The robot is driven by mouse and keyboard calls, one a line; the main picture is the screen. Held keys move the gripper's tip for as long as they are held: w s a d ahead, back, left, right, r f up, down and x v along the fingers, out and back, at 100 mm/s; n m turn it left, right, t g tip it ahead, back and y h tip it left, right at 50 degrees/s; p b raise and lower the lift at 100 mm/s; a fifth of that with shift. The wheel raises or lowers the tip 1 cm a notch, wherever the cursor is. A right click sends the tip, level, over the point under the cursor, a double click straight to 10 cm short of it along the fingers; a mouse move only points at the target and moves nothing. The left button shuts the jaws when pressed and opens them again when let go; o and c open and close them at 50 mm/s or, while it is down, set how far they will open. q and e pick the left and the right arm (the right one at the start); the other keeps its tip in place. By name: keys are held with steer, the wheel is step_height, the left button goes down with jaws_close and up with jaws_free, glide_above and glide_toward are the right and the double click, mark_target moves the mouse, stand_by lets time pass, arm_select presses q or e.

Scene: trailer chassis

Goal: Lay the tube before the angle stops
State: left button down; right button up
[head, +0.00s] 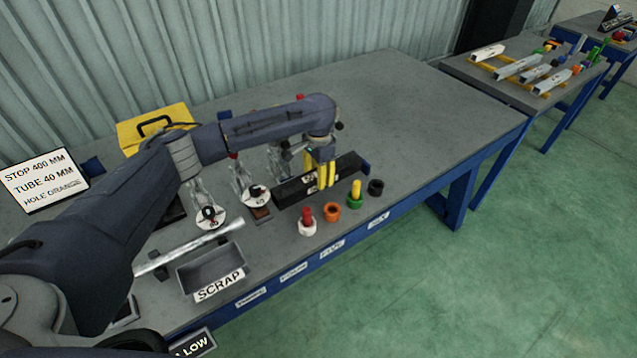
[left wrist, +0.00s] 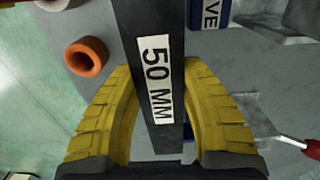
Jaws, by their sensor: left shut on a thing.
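My left gripper (head: 322,182) reaches over the bench, its yellow fingers shut on a long dark bar (head: 292,190). In the left wrist view the bar (left wrist: 152,30) carries a white "50 MM" label and passes between the two fingers (left wrist: 163,110). I cannot tell whether the bar rests on the bench or is slightly raised. A bright metal tube (head: 188,249) lies at the left, behind the scrap tray, partly hidden by my left arm. I cannot clearly pick out the angle stops. My right gripper is not in view.
A sign (head: 42,180) reads stop 400 mm, tube 40 mm, hole orange. Clamps with white discs (head: 207,217) stand behind the scrap tray (head: 212,268). Coloured pieces, including an orange ring (head: 332,212), line the front edge. The bench's far right (head: 430,110) is clear.

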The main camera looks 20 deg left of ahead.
arm_select(q)
steer(key=shift+f, duration=1.4)
steer(key=shift+f, duration=0.15)
steer(key=c, duration=0.8)
jaws_free()
steer(key=shift+c, duration=0.2)
step_height(320, 180, up, 12)
steer(key=shift+r, duration=0.1)
